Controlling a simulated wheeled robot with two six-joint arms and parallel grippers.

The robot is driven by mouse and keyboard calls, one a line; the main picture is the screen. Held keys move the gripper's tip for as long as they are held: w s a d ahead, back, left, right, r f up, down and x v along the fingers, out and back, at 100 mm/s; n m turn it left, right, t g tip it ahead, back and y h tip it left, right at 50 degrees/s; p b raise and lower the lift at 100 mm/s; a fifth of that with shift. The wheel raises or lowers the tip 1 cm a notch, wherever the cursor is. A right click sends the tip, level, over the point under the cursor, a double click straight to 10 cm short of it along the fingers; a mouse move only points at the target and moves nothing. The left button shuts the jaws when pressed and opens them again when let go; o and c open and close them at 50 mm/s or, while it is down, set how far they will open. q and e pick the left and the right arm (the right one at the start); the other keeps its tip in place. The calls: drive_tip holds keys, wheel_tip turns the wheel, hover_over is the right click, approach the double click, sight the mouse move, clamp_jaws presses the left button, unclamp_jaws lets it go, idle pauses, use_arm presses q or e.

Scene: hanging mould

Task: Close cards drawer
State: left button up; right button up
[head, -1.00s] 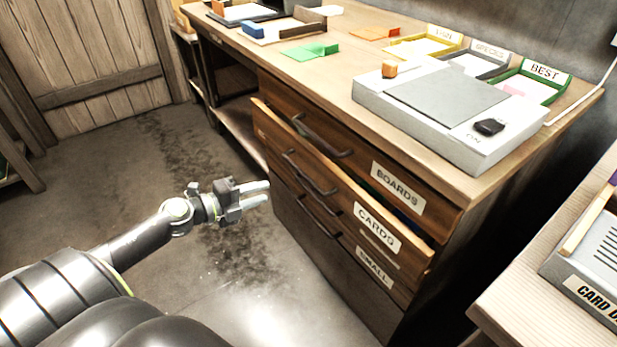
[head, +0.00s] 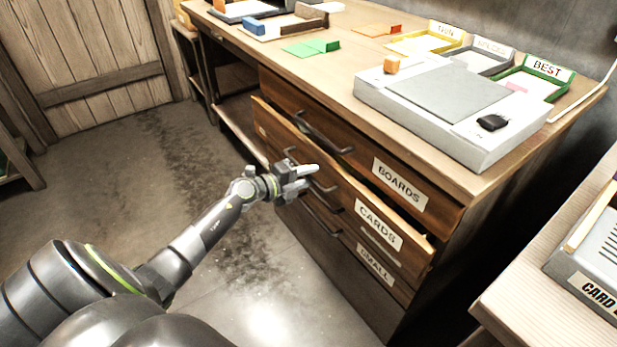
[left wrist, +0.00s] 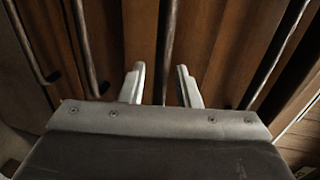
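The cards drawer (head: 348,200), labelled CARDS, is the middle wooden drawer under the bench. It stands partly pulled out, its front ahead of the BOARDS drawer above. Its dark bar handle (head: 322,187) is partly hidden by my left gripper (head: 308,178), which is at the left half of the drawer front. In the left wrist view the gripper's two fingers (left wrist: 160,72) are apart, with a dark bar handle (left wrist: 168,40) running between them, seemingly the cards handle. I cannot tell if the fingers touch it. My right gripper is not in view.
The BOARDS drawer (head: 398,184) is above and the SMALL drawer (head: 375,265) below. A grey scale (head: 450,110) and trays labelled BEST (head: 545,85) and others sit on the bench top. Another table (head: 520,290) stands at right. The floor at left is clear.

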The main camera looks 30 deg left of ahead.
use_arm(q)
drive_tip(key=shift+w+d, duration=0.1)
drive_tip(key=shift+w, duration=0.05)
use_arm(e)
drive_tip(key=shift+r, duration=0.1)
use_arm(q)
clamp_jaws()
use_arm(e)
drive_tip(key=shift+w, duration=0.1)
